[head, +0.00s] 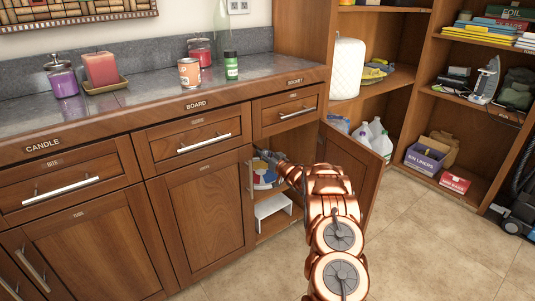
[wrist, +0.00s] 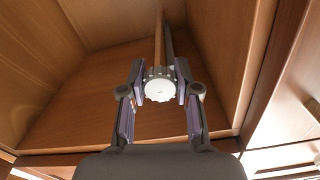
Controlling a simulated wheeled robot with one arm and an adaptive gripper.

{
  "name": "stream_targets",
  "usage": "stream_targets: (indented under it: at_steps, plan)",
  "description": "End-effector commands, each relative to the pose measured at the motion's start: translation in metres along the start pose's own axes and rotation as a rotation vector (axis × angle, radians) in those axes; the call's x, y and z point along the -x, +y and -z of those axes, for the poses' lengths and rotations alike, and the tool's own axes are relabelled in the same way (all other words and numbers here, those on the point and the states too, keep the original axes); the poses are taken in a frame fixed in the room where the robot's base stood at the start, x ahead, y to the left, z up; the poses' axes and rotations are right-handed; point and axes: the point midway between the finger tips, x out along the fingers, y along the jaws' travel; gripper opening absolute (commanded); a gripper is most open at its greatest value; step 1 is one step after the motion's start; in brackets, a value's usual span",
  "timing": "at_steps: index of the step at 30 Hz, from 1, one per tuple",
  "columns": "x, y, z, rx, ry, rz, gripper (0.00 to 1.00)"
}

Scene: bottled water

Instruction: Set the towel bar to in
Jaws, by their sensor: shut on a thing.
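The towel bar (wrist: 158,89) shows in the wrist view as a slim rod running back into a wooden cabinet, with a white, round, ridged end facing me. My gripper (wrist: 159,75) is shut on this end, one finger pad on each side. In the head view my gripper (head: 268,157) reaches into the open cabinet under the counter, below the right drawer. The bar cannot be made out there; the cabinet and my arm hide it. How far out the bar stands cannot be told.
The open cabinet door (head: 350,172) stands to the right of my arm. A white step-like stand (head: 273,208) and a blue and white item (head: 264,180) are inside the cabinet below my gripper. Cabinet walls are close around it. The tiled floor (head: 420,245) is clear.

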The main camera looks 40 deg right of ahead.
Motion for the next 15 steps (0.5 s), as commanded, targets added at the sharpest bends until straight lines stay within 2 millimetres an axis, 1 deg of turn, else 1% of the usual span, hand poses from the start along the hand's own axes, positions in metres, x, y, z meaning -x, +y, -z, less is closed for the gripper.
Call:
stream_targets:
  at_steps: [6, 15]
  plan:
    - [-0.0072, 0.0002, 0.0003, 0.001, -0.001, -0.001, 0.00]
    - [-0.0084, 0.0001, 0.0008, 0.001, 0.001, -0.002, 0.00]
